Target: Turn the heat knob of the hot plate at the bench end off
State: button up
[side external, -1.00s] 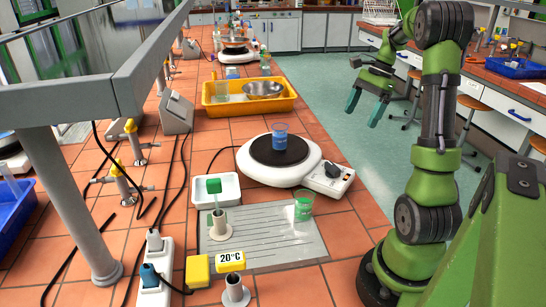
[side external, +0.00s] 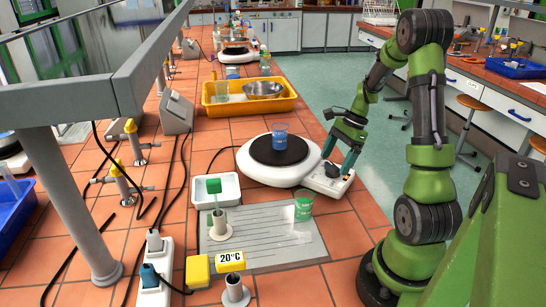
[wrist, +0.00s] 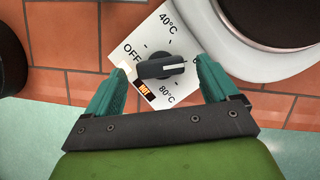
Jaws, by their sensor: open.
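The hot plate (side external: 255,168) stands at the bench end, a white body with a dark round top. Its control panel (side external: 318,184) faces the aisle and carries the dark heat knob (side external: 332,171). In the wrist view the knob (wrist: 160,66) has its white mark at the right end, pointing away from the OFF print on the left. Marks 40°C and 80°C show above and below; a right-hand mark is mostly hidden by a finger. My gripper (wrist: 162,72) is open, its teal fingers on either side of the knob, with visible gaps. An orange HOT label (wrist: 146,90) is on the panel.
A beaker of blue liquid (side external: 281,137) stands on the hot plate. A yellow tray (side external: 218,108) with a metal bowl is behind. The aisle floor is clear.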

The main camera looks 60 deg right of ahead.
jog(key=shift+w+a+f, duration=0.15)
jog(key=shift+a+f, duration=0.1)
jog(key=shift+f, duration=0.35)
jog(key=c, duration=1.1)
jog(key=shift+o, duration=0.2)
